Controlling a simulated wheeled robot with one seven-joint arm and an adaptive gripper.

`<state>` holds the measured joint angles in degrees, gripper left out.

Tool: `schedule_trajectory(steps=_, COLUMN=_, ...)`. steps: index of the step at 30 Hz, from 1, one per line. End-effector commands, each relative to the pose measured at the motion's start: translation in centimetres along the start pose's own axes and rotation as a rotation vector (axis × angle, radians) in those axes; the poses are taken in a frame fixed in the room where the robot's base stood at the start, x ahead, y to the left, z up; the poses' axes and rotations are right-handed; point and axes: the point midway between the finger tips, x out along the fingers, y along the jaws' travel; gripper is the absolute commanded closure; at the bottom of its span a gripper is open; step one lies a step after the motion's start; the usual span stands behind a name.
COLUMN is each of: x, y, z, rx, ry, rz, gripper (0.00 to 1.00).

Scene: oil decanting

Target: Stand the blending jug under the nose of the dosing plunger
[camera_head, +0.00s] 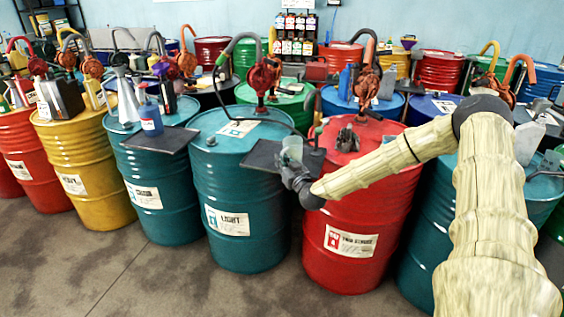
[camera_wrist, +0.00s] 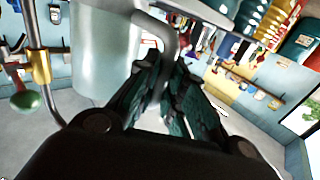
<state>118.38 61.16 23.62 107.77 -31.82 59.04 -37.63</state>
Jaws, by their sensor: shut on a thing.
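The blending jug (camera_head: 291,150) is a pale, translucent vessel at the front edge of the red drum. My gripper (camera_head: 290,172) is beside it, with the fingers small and dark in the head view. In the wrist view the jug (camera_wrist: 105,50) fills the upper left, and my gripper (camera_wrist: 165,75) is shut on its bent grey handle. A slim metal fixture with a brass collar (camera_wrist: 39,66) and green knob (camera_wrist: 26,100), apparently the dosing plunger, stands left of the jug. In the head view its dark body (camera_head: 314,150) is just right of the jug. I cannot tell whether the jug touches the shelf or is under the nose.
A dark flat shelf (camera_head: 262,156) juts out left of the jug. The red drum (camera_head: 352,215) and teal drum (camera_head: 235,190) stand close below. A black clamp-like object (camera_head: 348,139) and a red pump (camera_head: 366,85) are behind. The floor in front is clear.

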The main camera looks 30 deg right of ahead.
Motion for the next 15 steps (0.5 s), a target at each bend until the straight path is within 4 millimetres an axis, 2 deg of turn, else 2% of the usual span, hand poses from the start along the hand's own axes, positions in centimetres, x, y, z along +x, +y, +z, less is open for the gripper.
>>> schedule_trajectory(steps=15, x=0.02, y=-0.08, z=0.65, rx=-0.001, ry=0.002, rz=-0.001, gripper=1.00)
